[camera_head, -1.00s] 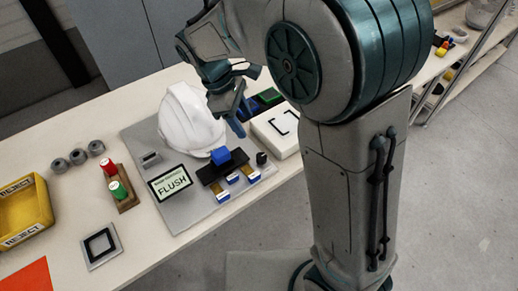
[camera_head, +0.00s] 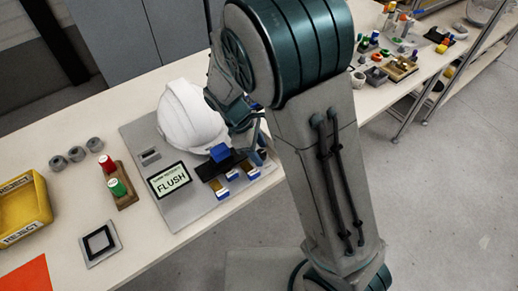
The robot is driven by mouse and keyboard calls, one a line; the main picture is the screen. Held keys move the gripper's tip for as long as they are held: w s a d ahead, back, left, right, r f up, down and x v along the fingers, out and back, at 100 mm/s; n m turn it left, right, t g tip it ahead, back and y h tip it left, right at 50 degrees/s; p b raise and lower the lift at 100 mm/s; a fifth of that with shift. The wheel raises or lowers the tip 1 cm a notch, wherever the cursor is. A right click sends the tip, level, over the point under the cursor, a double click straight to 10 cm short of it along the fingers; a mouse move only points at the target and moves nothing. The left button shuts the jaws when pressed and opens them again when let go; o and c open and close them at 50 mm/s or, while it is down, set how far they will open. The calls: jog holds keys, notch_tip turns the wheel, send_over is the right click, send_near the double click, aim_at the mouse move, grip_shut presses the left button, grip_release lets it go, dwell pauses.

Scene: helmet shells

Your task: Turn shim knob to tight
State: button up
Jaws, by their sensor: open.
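The white helmet shell (camera_head: 191,117) sits on the grey fixture plate (camera_head: 205,212). A small display (camera_head: 170,181) on the plate reads FLUSH, with smaller text above it too small to read surely. My gripper (camera_head: 256,154) is open and points down at the plate's right end, to the right of a blue block (camera_head: 220,153) on a black bar (camera_head: 212,172). The small black knob at that end is hidden behind my gripper, so I cannot tell whether the fingers touch it or where it points.
Red and green capped pieces (camera_head: 116,183), grey rings (camera_head: 76,154) and a yellow REJECT bin (camera_head: 22,209) stand left. A cluttered table section (camera_head: 395,65) lies at upper right.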

jog(key=shift+f, duration=0.15)
jog(key=shift+c, duration=0.3)
jog(key=c, duration=0.9)
